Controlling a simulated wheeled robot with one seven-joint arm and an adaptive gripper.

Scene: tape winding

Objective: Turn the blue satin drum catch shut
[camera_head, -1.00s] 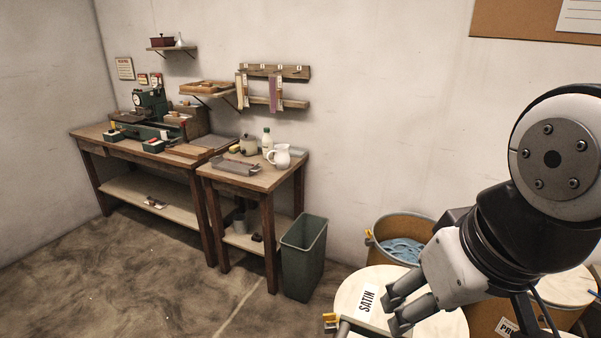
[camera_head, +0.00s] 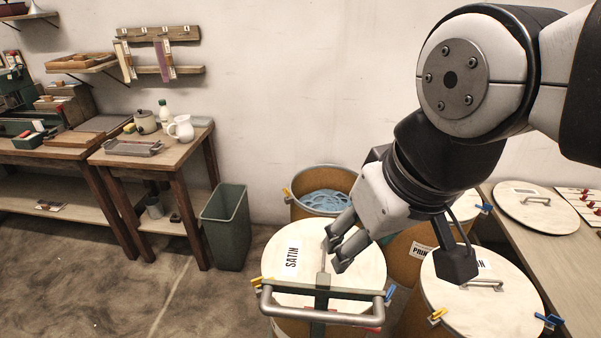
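The satin drum has a pale round lid (camera_head: 290,238) with a SATIN label (camera_head: 292,257). Its blue catch (camera_head: 389,294) is at the right rim, tilted; I cannot tell whether it is turned shut. A yellow catch (camera_head: 257,283) is at the left rim, and a red one (camera_head: 376,328) shows partly behind a grey bar. My gripper (camera_head: 334,255) is above the lid's right part, its two fingers apart with nothing between them. It is up and left of the blue catch and apart from it.
A grey bar (camera_head: 350,319) crosses the lid's front. An open drum with blue contents (camera_head: 325,200) stands behind. Another lidded drum (camera_head: 500,310) with yellow and blue catches is at right, beside a bench (camera_head: 560,245). A green bin (camera_head: 226,225) stands left.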

